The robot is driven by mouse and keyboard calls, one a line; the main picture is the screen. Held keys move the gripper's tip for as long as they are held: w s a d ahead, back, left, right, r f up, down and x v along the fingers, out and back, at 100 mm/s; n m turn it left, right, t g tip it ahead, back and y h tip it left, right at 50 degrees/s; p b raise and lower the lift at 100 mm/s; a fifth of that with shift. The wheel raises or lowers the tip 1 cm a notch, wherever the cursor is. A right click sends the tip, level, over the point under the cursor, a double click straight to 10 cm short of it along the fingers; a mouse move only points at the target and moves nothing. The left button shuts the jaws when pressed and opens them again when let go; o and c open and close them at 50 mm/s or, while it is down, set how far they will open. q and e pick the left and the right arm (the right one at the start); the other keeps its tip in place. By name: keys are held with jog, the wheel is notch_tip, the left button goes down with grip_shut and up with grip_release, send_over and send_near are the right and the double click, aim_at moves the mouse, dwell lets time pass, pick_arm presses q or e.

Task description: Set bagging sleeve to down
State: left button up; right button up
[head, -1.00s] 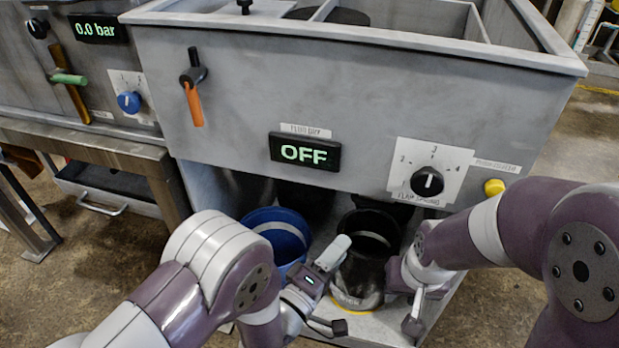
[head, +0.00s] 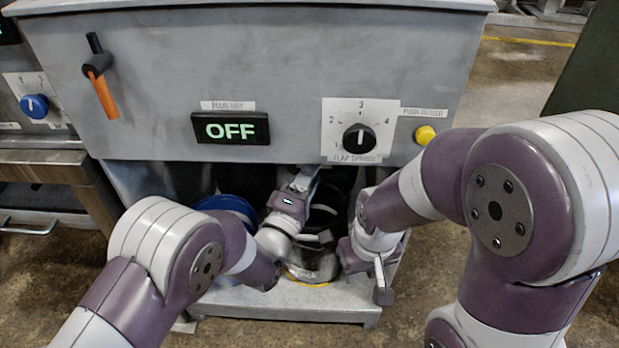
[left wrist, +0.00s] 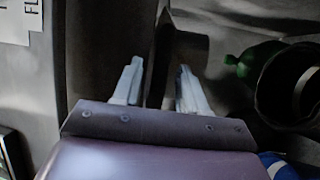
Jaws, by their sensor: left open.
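A dark cylinder with a yellow lower rim (head: 312,268), which I take for the bagging sleeve, stands in the recess under the grey panel. My left gripper (head: 302,182) reaches into this recess, at the sleeve's upper left, partly hidden under the panel edge. In the left wrist view my left gripper (left wrist: 158,88) is open, with a dark upright plate (left wrist: 160,58) showing between and beyond its fingers. To the right of them is a dark round opening (left wrist: 292,85) with a green knob (left wrist: 241,63) beside it. My right gripper (head: 378,275) hangs just right of the sleeve; its fingers are unclear.
Above the recess are the OFF display (head: 230,128), the flap spring dial (head: 358,138), a yellow button (head: 425,134) and an orange-handled lever (head: 103,90). A blue bucket (head: 228,204) stands left of the sleeve, partly hidden by my arm. Floor is free at the right.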

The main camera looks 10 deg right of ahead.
pick_arm(q)
grip_shut()
notch_tip(320, 180, down, 19)
jog(key=b, duration=1.2)
jog(key=shift+b, duration=0.35)
jog(key=shift+f, duration=0.1)
grip_release()
jog(key=p+v, duration=0.5)
jog(key=v, duration=0.8)
